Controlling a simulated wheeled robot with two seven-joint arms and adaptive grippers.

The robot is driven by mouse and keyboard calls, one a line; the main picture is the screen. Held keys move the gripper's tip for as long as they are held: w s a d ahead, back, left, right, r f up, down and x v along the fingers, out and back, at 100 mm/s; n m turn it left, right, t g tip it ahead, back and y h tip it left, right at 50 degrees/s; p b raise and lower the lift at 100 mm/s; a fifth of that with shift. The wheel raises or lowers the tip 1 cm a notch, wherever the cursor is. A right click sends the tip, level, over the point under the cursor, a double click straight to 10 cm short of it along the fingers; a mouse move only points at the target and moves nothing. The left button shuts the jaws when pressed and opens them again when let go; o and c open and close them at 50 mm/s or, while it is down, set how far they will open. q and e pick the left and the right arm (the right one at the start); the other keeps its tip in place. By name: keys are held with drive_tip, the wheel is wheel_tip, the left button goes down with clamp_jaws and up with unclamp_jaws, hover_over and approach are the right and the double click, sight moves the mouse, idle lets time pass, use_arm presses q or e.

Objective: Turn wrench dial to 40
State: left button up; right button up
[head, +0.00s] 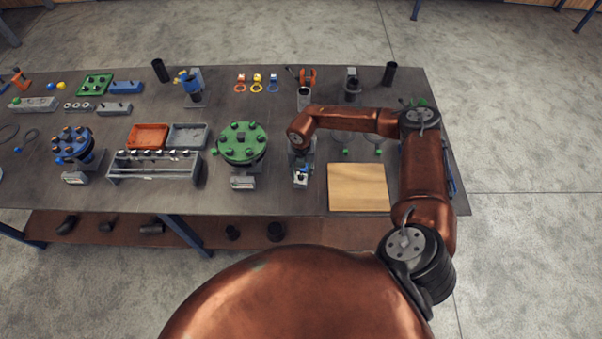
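My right arm reaches in over the right part of the table, and its gripper (302,160) points down near the table's front edge. A small blue and white device (301,176) is right at the gripper's tip; it may be the wrench dial, but it is too small to tell, and no number can be read. I cannot tell whether the fingers touch it or are open or shut. No wrench can be made out for certain. My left gripper is not in view.
A green flange (242,142) with bolts and a blue flange (72,142) stand on the grey table (330,89). A grey rack (155,172), an orange tray (148,136) and a grey tray (188,136) lie between them. A wooden board (358,188) lies right of the gripper.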

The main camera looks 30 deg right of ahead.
drive_tip(key=shift+f, duration=0.1)
clamp_jaws()
idle(0.4)
drive_tip(key=shift+m, duration=0.5)
unclamp_jaws()
